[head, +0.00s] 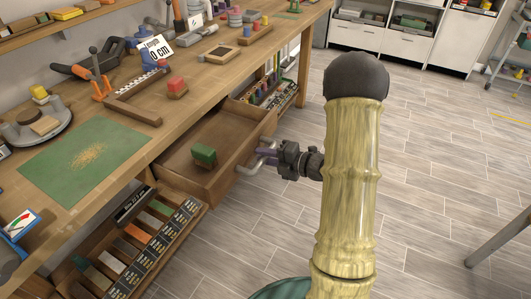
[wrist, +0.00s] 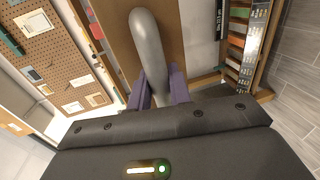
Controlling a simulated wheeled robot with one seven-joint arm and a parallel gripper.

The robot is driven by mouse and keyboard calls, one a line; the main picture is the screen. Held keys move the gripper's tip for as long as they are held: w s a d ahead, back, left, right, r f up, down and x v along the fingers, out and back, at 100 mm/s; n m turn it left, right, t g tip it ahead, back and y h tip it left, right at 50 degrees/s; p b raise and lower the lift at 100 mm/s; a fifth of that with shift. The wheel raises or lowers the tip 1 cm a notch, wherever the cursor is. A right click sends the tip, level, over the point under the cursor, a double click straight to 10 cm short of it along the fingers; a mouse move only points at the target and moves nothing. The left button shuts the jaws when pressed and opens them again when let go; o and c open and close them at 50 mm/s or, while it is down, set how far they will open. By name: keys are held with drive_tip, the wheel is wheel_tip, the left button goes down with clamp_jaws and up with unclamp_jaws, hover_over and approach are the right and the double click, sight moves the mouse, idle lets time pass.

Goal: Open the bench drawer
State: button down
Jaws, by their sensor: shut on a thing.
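The bench drawer (head: 188,140) stands pulled out from under the wooden workbench, its inside showing in the head view. A green block (head: 204,154) lies in it. A grey bar handle (head: 248,168) is on the drawer's front. My gripper (head: 266,153) is at the front, its purple fingers shut on the handle. In the wrist view the thick grey handle (wrist: 148,45) runs down between the fingers of my gripper (wrist: 160,90). The fingertips are partly hidden behind the handle and the gripper body.
An open lower tray of coloured samples (head: 135,243) sticks out below the drawer.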

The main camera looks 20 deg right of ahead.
drive_tip(key=shift+s+d, duration=0.15)
drive_tip(key=shift+s, duration=0.05)
drive_tip(key=c, duration=1.3)
unclamp_jaws()
drive_tip(key=shift+c, duration=0.2)
drive_tip(key=v, duration=1.7)
drive_tip(key=shift+p, duration=0.3)
drive_tip(key=shift+d, duration=0.15)
